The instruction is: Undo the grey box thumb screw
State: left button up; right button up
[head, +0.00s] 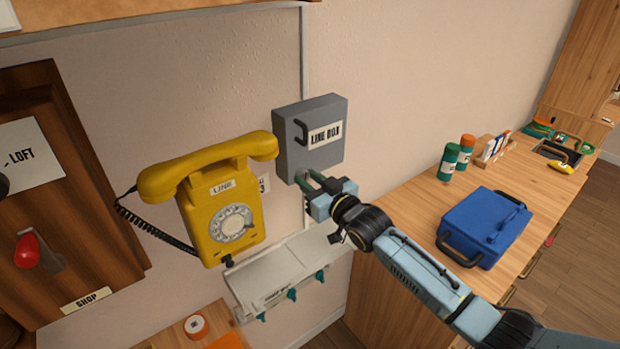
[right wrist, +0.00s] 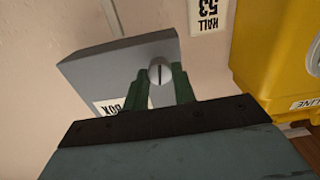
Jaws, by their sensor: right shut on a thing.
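The grey box (head: 310,124), labelled "LINE BOX", is mounted on the wall right of the yellow phone. It also shows tilted in the right wrist view (right wrist: 105,72). Its thumb screw (right wrist: 160,72) is a round grey knob with a dark slot, on the box's lower edge. My right gripper (head: 308,180) is at the bottom of the box. In the right wrist view its green fingers (right wrist: 162,88) are shut on the thumb screw, one on each side. In the head view the screw is mostly hidden by the fingers. My left gripper is not in view.
The yellow dial phone (head: 222,215) hangs close to the left of the box, its handset reaching near it. A white shelf (head: 272,272) with teal hooks is below. A wooden counter (head: 400,222) at right holds a blue case (head: 484,226) and bottles (head: 449,161).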

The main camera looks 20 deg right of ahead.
jog(key=shift+n+p, duration=0.3)
jog(key=shift+n, duration=1.6)
jog(key=o, duration=1)
jog(key=v, duration=1.3)
jog(key=shift+s+b, duration=0.25)
jog(key=shift+b, duration=0.05)
